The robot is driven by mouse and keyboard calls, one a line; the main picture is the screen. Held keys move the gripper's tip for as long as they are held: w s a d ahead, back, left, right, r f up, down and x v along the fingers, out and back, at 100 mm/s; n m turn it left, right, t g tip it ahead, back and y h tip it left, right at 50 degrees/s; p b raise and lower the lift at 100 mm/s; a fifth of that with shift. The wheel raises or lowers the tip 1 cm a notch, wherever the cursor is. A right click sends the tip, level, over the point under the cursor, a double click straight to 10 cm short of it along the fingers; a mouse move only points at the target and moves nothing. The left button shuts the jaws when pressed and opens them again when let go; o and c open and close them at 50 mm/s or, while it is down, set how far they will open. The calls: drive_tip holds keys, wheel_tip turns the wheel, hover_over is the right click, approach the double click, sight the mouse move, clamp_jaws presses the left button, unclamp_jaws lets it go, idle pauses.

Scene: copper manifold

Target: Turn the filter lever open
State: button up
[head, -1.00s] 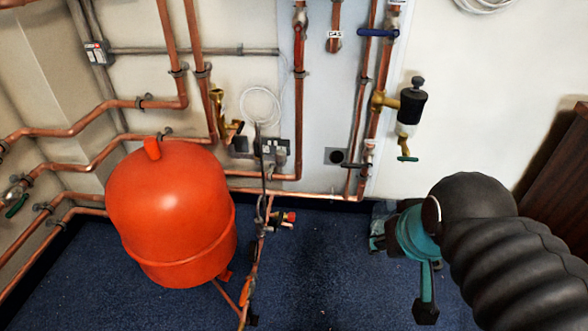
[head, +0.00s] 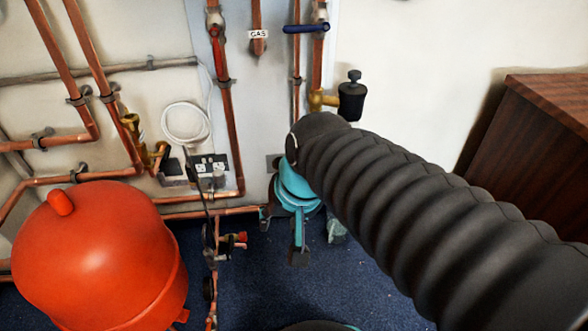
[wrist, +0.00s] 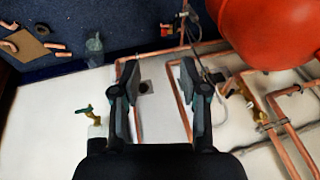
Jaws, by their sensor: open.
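The filter (head: 351,97) hangs on a copper pipe on the wall in the head view. Its black top shows, while my arm hides its lower part and lever. In the wrist view, the green lever (wrist: 84,109) sits on a brass fitting (wrist: 94,121) at the end of the filter's white body (wrist: 97,132), left of my fingers. My gripper (wrist: 158,76) is open and empty there, with the lever outside its jaws. In the head view my gripper (head: 299,255) is low in front of the wall, left of and below the filter.
A red vessel (head: 95,255) stands at the left. Copper pipes (head: 226,120), a socket (head: 208,165) and a blue lever (head: 305,28) are on the wall. A brown wooden cabinet (head: 535,130) is at the right. Cardboard (wrist: 28,45) and copper pieces lie on the blue floor.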

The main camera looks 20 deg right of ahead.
drive_tip(key=w+d+f+m+y+b, duration=0.15)
drive_tip(key=w+f+m+y, duration=0.3)
drive_tip(key=w+m, duration=0.5)
drive_tip(key=w+d+f+m+y, duration=0.35)
drive_tip(key=w+f+m, duration=0.25)
drive_tip(key=m, duration=0.7)
drive_tip(key=w+d+f+m+t, duration=0.3)
drive_tip(key=d+f+m+t, duration=0.15)
drive_tip(key=d+m, duration=0.3)
drive_tip(key=w+d+f+m+t+h+b, duration=0.1)
drive_tip(key=w+d+f+m+t, duration=0.2)
drive_tip(key=d+f+m, duration=0.35)
drive_tip(key=w+d+f+m+t, duration=0.3)
drive_tip(key=d+f+m, duration=0.1)
drive_tip(key=d+m, duration=0.45)
drive_tip(key=shift+m, duration=0.3)
drive_tip(key=x, duration=1.4)
drive_tip(key=shift+s+a+r+b, duration=0.2)
drive_tip(key=shift+s+a+b, duration=0.05)
drive_tip(key=shift+a+b, duration=0.15)
clamp_jaws()
